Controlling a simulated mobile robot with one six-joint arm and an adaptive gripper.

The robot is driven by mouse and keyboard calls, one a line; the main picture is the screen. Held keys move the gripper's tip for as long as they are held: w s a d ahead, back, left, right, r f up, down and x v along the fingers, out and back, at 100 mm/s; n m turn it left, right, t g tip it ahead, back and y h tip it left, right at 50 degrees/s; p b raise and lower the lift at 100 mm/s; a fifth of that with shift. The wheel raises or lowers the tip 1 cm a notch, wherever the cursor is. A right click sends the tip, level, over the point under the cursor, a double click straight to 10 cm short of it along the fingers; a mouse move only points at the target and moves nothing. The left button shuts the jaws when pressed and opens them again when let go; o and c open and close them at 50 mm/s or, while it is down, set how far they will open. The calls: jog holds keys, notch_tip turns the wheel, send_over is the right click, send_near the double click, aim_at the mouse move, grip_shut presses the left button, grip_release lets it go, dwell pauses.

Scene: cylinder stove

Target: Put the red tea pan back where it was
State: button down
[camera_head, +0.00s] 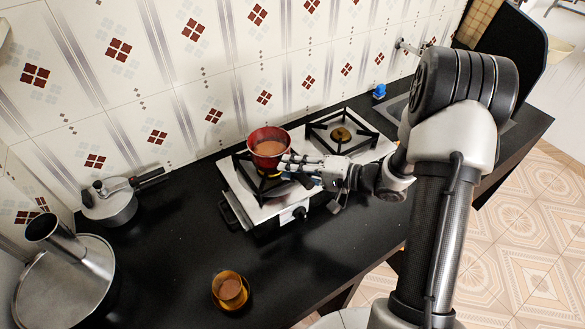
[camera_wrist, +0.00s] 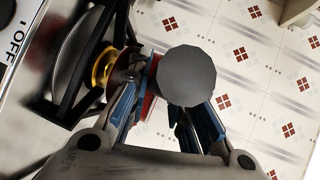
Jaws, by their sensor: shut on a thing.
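The red tea pan (camera_head: 268,140) holds brown liquid and sits over the left burner of the gas stove (camera_head: 243,200). Whether its base touches the grate cannot be told. My gripper (camera_head: 300,165) reaches in from the right and is shut on the pan's handle side. In the wrist view, my gripper's fingers (camera_wrist: 165,115) stand on both sides of a grey round handle end (camera_wrist: 187,75). Red parts of the pan (camera_wrist: 147,106) show behind it, with the rest hidden. The yellow burner (camera_wrist: 103,67) shows beside it.
The right burner (camera_head: 341,134) is empty. A silver pressure cooker (camera_head: 110,208) and a large steel pot (camera_head: 65,280) stand at the left. An amber glass of brown liquid (camera_head: 230,290) stands at the front. A tiled wall is close behind the stove.

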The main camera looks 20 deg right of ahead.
jog(key=c, duration=1.4)
grip_release()
jog(key=shift+f, duration=0.15)
jog(key=shift+c, duration=0.2)
